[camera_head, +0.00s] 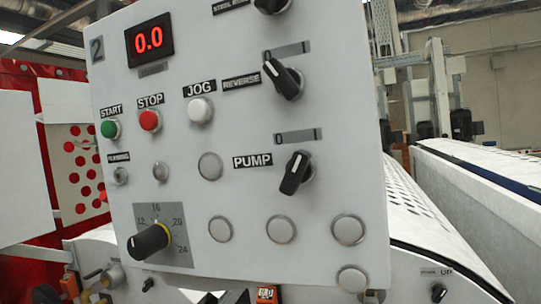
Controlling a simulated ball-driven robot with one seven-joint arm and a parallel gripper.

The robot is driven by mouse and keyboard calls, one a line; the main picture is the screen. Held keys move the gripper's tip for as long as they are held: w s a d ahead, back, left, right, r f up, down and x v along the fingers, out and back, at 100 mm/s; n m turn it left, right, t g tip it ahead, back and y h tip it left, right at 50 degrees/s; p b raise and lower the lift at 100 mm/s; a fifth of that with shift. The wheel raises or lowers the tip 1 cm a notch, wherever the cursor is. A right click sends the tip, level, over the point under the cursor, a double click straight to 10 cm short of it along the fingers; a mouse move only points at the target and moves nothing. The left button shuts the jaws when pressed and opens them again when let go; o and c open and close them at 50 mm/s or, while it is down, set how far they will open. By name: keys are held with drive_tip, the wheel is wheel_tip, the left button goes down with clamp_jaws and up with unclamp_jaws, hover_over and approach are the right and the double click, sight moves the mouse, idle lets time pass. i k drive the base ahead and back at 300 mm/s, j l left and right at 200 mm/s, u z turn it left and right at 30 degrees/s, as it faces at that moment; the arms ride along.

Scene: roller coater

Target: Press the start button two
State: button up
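The control panel (230,100) marked "2" fills the middle of the view, tilted slightly. Its green start button (110,129) sits at the left under the label "START". A red stop button (150,120) and a white jog button (200,110) are to its right. The red display (149,41) above reads 0.0. My gripper is not visible in this view, so its position relative to the start button and whether it is open or shut are hidden.
Black switches for reverse (283,79) and pump (295,173) and a black dial (149,242) stick out from the panel. A red frame with a perforated panel (82,165) stands at the left. A white machine bed (480,190) runs along the right. The space before the start button looks clear.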

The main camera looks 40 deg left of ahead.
sight(108, 128)
drive_tip(key=u, duration=1.25)
